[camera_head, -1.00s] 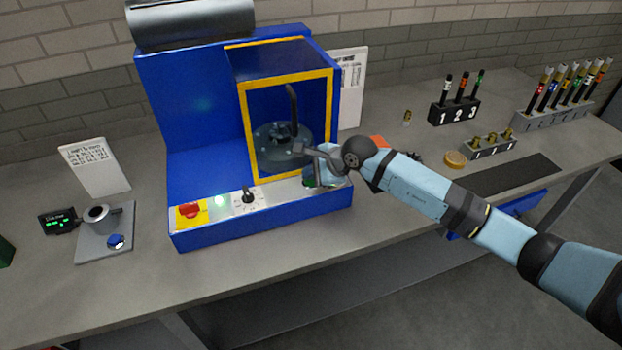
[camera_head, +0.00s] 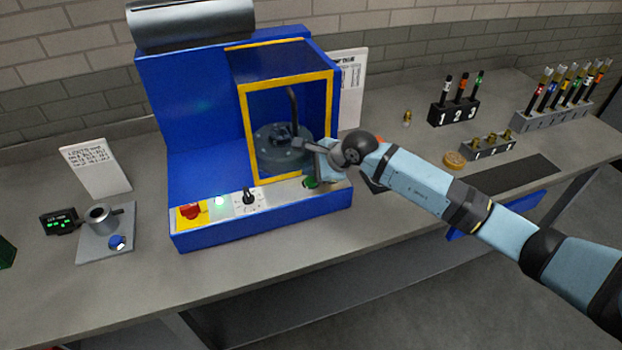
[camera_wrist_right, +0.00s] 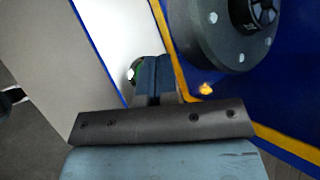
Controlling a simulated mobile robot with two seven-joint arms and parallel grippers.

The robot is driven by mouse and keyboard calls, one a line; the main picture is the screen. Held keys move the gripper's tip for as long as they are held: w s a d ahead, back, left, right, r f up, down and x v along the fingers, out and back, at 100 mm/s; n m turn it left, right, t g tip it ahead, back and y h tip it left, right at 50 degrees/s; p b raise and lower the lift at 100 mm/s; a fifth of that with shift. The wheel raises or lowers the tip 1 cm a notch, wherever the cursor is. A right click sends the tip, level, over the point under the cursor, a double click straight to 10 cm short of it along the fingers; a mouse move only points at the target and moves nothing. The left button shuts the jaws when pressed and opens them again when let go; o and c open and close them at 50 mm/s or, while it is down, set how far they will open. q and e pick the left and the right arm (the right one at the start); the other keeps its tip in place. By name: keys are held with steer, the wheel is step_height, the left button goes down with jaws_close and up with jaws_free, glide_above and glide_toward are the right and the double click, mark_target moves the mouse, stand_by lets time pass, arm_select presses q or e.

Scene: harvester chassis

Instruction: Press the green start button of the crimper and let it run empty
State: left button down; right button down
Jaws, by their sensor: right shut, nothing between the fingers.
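The crimper (camera_head: 190,120) is a blue machine with a yellow-framed opening around a dark round crimp head (camera_head: 280,150). Its green start button (camera_head: 310,182) is at the right end of the front panel. In the right wrist view, part of the green button (camera_wrist_right: 135,70) shows just left of the fingers, partly hidden by them. My right gripper (camera_head: 318,168) is shut and empty, right at the button in the picture; I cannot tell if it touches. The fingers also show in the wrist view (camera_wrist_right: 153,78). My left gripper is not in view.
The panel also carries a red stop button (camera_head: 190,211), a lit white lamp (camera_head: 219,201) and a black knob (camera_head: 249,195). A scale-like device with a cup (camera_head: 98,215) stands at left. Racks (camera_head: 455,112) of tools stand at right. The bench front is clear.

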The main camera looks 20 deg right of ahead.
mark_target(311, 181)
steer(key=shift+r+p, duration=0.95)
steer(key=shift+r, duration=1.5)
steer(key=s+a+f+m+t+y, duration=0.1)
steer(key=s+a+f+m+y, duration=0.1)
steer(key=s+a+m+y, duration=0.9)
steer(key=s+d+f+n+t+h, duration=0.1)
steer(key=s+d+f+n+h, duration=0.3)
steer(key=n, duration=0.6)
steer(key=s+d+f+n+t+h, duration=0.1)
steer(key=s+d+f+n+h, duration=0.2)
steer(key=s+f+n, duration=0.6)
steer(key=s+d+f+n+t+h, duration=0.1)
steer(key=s+d+f+n+h, duration=0.3)
steer(key=s+n, duration=0.6)
step_height(311, 181, down, 2)
steer(key=n+h, duration=0.3)
steer(key=shift+d+f, duration=0.15)
steer(key=shift+d, duration=0.15)
